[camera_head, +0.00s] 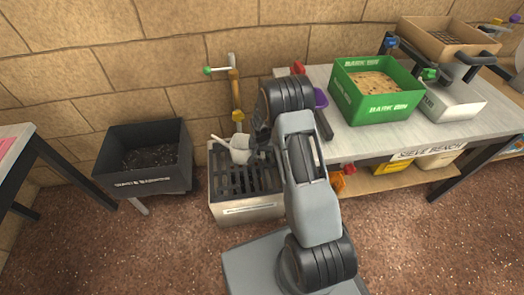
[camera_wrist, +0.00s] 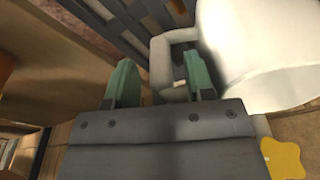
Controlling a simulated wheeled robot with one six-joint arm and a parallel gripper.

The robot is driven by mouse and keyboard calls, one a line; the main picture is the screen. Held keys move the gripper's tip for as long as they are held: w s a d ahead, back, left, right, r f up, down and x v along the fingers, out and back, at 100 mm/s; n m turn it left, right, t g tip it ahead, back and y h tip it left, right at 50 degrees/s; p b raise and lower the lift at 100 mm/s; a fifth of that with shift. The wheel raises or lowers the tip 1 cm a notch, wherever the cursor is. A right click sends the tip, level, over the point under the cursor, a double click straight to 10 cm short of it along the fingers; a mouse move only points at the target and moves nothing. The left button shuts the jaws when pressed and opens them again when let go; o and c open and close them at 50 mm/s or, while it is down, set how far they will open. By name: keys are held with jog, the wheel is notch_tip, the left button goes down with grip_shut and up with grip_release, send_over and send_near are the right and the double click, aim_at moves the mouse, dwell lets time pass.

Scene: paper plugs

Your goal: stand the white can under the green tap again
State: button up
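The white can (camera_head: 240,149) is at the back of the grated trough (camera_head: 246,211), in front of the brass standpipe. A thin spout-like part points left. The green tap (camera_head: 208,70) is at the left of the pipe's top, higher than the can. In the wrist view the can's body (camera_wrist: 262,50) fills the upper right. Its handle (camera_wrist: 158,65) lies between the two green fingers of my gripper (camera_wrist: 160,80). The fingers stand apart, with a gap beside the handle. My arm hides the gripper in the head view. I cannot tell whether the can is fully upright.
A dark soil bin (camera_head: 145,186) stands left of the trough. The sieve bench (camera_head: 355,147) on the right holds a green bark bin (camera_head: 378,107). Bare floor lies in front.

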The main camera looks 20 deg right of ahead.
notch_tip(320, 180, up, 12)
jog(key=s+a+p, duration=0.1)
jog(key=p, duration=0.4)
jog(key=shift+s, duration=0.25)
jog(key=shift+r, duration=0.1)
jog(key=s+a+r+n+t+p, duration=0.1)
jog(key=s+r+p, duration=0.2)
jog(key=r+p, duration=0.7)
jog(key=s+a+r+n+p, duration=0.1)
jog(key=s+r+p, duration=0.2)
jog(key=r, duration=1.3)
jog(key=s+a+r+n+p, duration=0.1)
jog(key=s+r+p, duration=0.4)
jog(key=r, duration=0.3)
jog(key=s+a+r+n+p, duration=0.1)
jog(key=s+r+n+p, duration=0.1)
jog(key=s+r+p, duration=0.3)
jog(key=s+a+r+n+t+y+p, duration=0.1)
jog(key=s+r+p, duration=0.5)
jog(key=r, duration=0.6)
jog(key=shift+a+r+n+p, duration=0.3)
jog(key=shift+a+n+p, duration=0.05)
jog(key=shift+a+n, duration=0.1)
jog(key=shift+s, duration=0.1)
